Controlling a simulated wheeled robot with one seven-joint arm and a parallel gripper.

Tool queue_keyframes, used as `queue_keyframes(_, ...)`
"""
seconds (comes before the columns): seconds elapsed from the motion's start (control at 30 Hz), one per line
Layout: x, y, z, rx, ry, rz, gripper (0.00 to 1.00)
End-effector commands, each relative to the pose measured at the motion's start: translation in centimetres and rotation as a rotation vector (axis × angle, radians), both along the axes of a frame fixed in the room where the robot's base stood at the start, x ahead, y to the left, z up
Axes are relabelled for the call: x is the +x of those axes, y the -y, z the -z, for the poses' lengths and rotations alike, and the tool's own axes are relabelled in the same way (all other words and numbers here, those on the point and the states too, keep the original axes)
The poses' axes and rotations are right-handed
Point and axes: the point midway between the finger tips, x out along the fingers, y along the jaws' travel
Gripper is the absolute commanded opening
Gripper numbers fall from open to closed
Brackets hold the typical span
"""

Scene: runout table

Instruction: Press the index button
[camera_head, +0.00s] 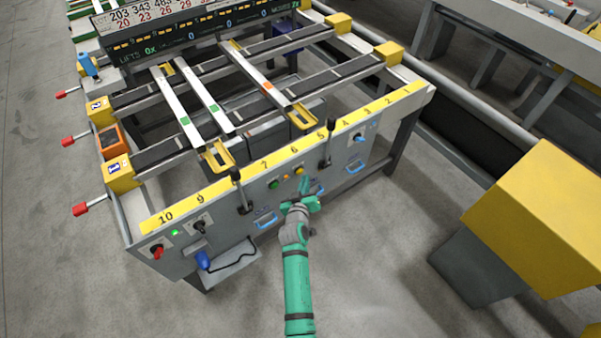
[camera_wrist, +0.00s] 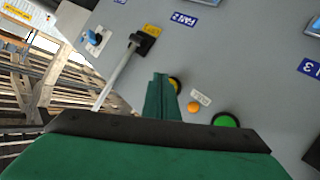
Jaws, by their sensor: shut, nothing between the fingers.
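The front panel (camera_head: 225,215) of the runout table carries a green button (camera_head: 274,184), a small orange light (camera_head: 286,178) and a yellow button (camera_head: 299,170). My gripper (camera_head: 305,182) is shut and empty, its tips just below the yellow button. In the wrist view my shut gripper (camera_wrist: 160,78) partly covers the yellow button (camera_wrist: 175,84). I cannot tell whether they touch. The orange light (camera_wrist: 194,107) and the green button (camera_wrist: 225,120) lie to its right, clear of the fingers. A small white label (camera_wrist: 201,97) is too small to read, so which button is the index button is unclear.
Black levers stand on the panel, one left (camera_head: 240,190) and one right (camera_head: 326,145) of the buttons. A yellow block (camera_head: 540,215) stands on the right; the floor between is clear.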

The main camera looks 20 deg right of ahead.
Motion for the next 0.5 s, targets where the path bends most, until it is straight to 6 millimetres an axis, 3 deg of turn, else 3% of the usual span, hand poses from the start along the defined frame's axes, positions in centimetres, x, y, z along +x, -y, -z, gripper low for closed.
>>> queue_keyframes(0.5, -3.9, 1.4, 0.0, 0.001, 0.000, 0.001, 0.00)
